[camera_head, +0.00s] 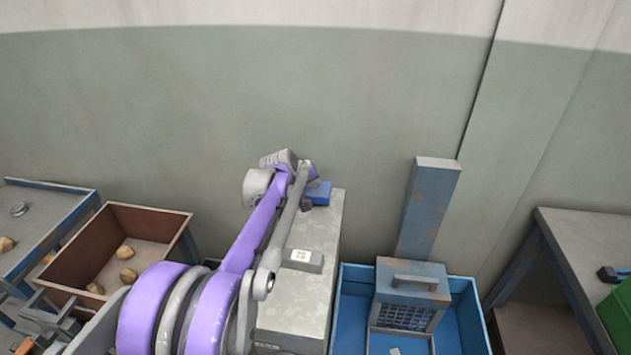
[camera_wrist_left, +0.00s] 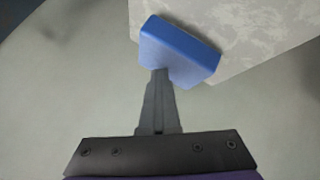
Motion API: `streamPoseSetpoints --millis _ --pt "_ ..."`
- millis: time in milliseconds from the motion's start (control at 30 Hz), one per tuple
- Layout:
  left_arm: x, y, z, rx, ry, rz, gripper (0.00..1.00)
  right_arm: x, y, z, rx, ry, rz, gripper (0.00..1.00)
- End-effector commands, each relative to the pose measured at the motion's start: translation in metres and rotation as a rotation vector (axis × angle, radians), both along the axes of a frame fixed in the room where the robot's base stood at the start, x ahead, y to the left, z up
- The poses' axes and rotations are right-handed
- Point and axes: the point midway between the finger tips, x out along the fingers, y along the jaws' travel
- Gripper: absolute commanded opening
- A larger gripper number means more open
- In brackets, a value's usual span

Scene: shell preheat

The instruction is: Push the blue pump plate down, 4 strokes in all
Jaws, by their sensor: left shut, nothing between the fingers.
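The blue pump plate (camera_head: 319,192) is a small block at the far end of the grey machine's top. It also shows in the left wrist view (camera_wrist_left: 182,48), just beyond my fingertips. My left gripper (camera_wrist_left: 160,74) is shut and empty. Its fingertips overlap the plate's lower edge in the wrist view; I cannot tell whether they touch it. In the head view, the gripper (camera_head: 307,198) is at the plate's left side, partly hidden by my purple wrist. How far the plate is pressed cannot be told. My right gripper is not in view.
The grey machine (camera_head: 300,300) carries a small display reading 20 (camera_head: 302,259). A blue bin (camera_head: 465,300) with a grille-fronted box (camera_head: 410,285) stands to the right, before a blue post (camera_head: 428,205). A brown crate (camera_head: 150,220) with several lumps stands left.

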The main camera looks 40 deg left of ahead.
Motion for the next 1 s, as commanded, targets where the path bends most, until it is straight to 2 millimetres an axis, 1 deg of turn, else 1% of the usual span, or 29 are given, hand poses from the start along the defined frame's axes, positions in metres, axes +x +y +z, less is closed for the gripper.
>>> streamPoseSetpoints --millis 367,1000 --pt "0.000 -0.001 0.001 -0.001 0.002 -0.002 0.00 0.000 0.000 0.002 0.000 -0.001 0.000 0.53" --pt "0.000 0.000 0.039 -0.001 0.001 -0.001 0.00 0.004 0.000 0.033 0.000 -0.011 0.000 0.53"
